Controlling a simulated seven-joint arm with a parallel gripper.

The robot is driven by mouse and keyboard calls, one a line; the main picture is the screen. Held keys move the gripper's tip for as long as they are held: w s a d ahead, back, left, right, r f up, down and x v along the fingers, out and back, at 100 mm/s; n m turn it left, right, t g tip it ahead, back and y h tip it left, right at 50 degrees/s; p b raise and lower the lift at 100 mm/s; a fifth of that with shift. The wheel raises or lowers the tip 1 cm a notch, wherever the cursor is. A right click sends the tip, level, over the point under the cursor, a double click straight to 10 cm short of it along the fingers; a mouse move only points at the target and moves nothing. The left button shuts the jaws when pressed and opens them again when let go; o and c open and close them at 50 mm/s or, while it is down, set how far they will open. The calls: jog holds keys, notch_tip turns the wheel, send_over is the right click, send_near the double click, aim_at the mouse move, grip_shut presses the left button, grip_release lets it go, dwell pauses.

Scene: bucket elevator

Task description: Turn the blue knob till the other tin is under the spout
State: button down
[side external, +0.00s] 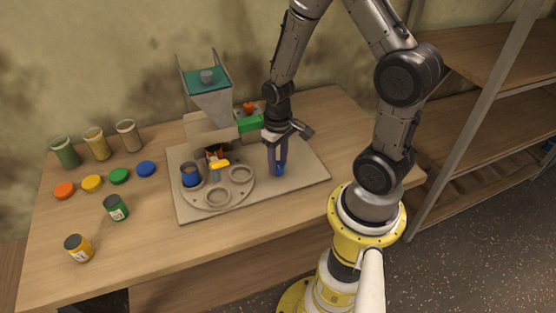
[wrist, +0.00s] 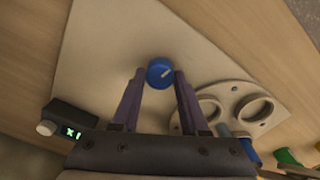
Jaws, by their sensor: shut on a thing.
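The blue knob (side external: 279,170) stands on the grey base plate, right of the turntable. My gripper (side external: 277,167) points down with its fingers on either side of the knob, shut on it. In the wrist view the knob (wrist: 160,73) shows a pale mark between the fingertips (wrist: 158,74). The turntable (side external: 205,200) has two empty round seats at its front and right. An open blue tin (side external: 190,178) sits in its left seat. The spout hangs under the grey hopper (side external: 213,103). Something dark and orange (side external: 215,154) is below it, partly hidden; I cannot tell if it is a tin.
A yellow-orange piece (side external: 219,164) tops a post at the turntable's middle. Green (side external: 117,208) and orange (side external: 79,248) jars, coloured lids (side external: 119,176) and several filled jars (side external: 97,144) stand left. A small display box (wrist: 70,122) is beside the gripper. The table's right side is clear.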

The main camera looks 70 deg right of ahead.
aim_at(278, 164)
jog(key=shift+n, duration=0.9)
jog(key=shift+c, duration=2.1)
grip_release()
jog(key=shift+r, duration=0.1)
notch_tip(278, 164, up, 14)
